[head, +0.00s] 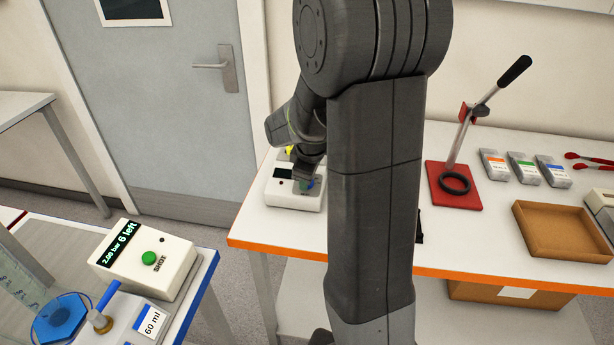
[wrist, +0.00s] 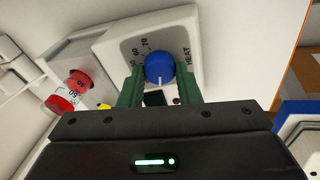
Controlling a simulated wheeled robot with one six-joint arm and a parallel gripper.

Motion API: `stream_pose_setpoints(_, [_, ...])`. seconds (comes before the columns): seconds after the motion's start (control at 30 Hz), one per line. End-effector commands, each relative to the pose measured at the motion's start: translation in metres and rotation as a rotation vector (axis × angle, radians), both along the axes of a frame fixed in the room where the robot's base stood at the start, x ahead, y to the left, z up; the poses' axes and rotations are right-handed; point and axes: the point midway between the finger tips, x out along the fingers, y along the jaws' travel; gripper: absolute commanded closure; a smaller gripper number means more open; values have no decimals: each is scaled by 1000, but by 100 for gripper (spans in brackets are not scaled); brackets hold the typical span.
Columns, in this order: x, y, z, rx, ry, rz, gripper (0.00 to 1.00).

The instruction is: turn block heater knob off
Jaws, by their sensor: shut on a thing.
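The block heater is a white box (head: 293,200) at the left end of the orange-edged table in the head view. In the wrist view its white top (wrist: 112,45) carries the word HEAT and a number scale. Its blue round knob (wrist: 159,67) has a white mark at its lower edge, on the side toward my gripper. My gripper (wrist: 159,80) is shut on the knob, with one green finger on each side of it. In the head view my gripper (head: 306,182) is over the heater, and my arm hides part of the table.
Red-capped tubes (wrist: 70,92) stand beside the heater in the wrist view. A red lever press (head: 455,185), several grey pouches (head: 525,168) and a brown tray (head: 562,232) are on the table's right. A white SHOT box (head: 145,260) stands on the blue-edged bench at left.

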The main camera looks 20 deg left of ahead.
Motion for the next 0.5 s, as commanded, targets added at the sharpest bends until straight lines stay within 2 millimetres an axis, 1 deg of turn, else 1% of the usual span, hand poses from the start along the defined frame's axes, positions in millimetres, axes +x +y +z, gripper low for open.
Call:
stream_pose_setpoints(0.03, [0,1,1,2,-2,1,92])
stream_pose_setpoints(0.07, [0,1,1,2,-2,1,66])
stream_pose_setpoints(0.1, [0,1,1,2,-2,1,58])
stream_pose_setpoints(0.17, [0,1,1,1,-2,1,48])
stream_pose_setpoints(0.5, [0,0,3,1,-2,0,48])
